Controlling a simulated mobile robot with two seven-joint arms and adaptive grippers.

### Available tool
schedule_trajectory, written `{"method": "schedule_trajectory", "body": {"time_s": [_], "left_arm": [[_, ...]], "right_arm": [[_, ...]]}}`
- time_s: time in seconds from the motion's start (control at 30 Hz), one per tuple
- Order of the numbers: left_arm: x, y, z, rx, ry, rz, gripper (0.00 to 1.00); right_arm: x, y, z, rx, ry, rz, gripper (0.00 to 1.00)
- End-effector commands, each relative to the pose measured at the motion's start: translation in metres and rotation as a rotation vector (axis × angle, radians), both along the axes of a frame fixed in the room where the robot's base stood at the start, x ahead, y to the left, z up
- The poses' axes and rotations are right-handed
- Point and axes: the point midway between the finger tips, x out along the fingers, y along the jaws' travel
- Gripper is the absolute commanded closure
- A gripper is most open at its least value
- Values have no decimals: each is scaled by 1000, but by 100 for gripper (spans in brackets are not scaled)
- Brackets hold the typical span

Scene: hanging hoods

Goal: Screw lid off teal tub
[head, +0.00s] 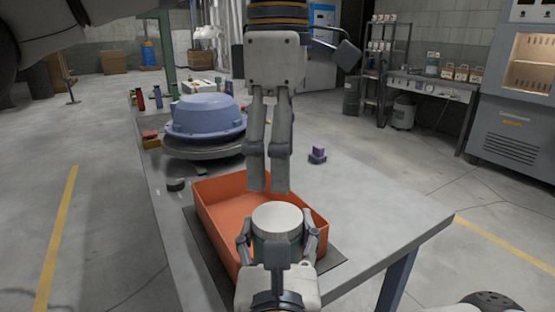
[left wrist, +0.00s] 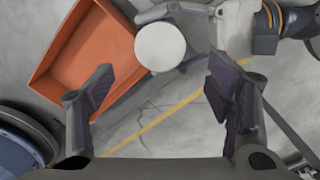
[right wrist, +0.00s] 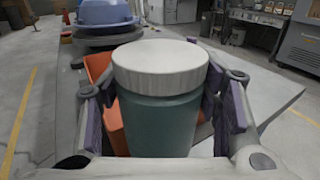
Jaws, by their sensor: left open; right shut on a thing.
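The teal tub (right wrist: 160,125) with its white ribbed lid (right wrist: 160,65) stands upright in the right wrist view. My right gripper (head: 278,240) is shut on the tub's body, one finger on each side. In the head view the lid (head: 278,218) faces up and the gripper hides most of the tub (head: 275,247). The lid is seated on the tub. My left gripper (head: 267,188) is open and empty, pointing down above and behind the lid. In the left wrist view the lid (left wrist: 160,46) lies beyond the open fingers, apart from them.
An orange tray (head: 230,190) on a dark mat lies on the grey table (head: 375,200), behind and left of the tub. A blue domed hood (head: 205,115) sits farther back. A black puck (head: 175,185) and a purple block (head: 318,154) lie nearby. The table's right side is clear.

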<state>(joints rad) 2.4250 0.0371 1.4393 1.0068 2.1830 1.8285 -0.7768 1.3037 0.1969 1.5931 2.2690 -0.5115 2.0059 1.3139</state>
Motion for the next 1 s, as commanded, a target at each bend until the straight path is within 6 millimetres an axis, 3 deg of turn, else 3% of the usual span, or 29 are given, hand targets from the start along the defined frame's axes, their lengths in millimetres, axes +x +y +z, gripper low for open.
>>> {"method": "schedule_trajectory", "body": {"time_s": [0.4, 0.77, 1.0], "left_arm": [[-1, 1, -66, 1, 1, -43, 27], [-1, 1, -77, -1, -1, -40, 27], [-1, 1, -77, -1, -1, -40, 77]], "right_arm": [[0, 0, 1, 1, -2, 0, 100], [0, 0, 1, 1, -3, 0, 100], [0, 0, 1, 2, -3, 0, 100]]}}
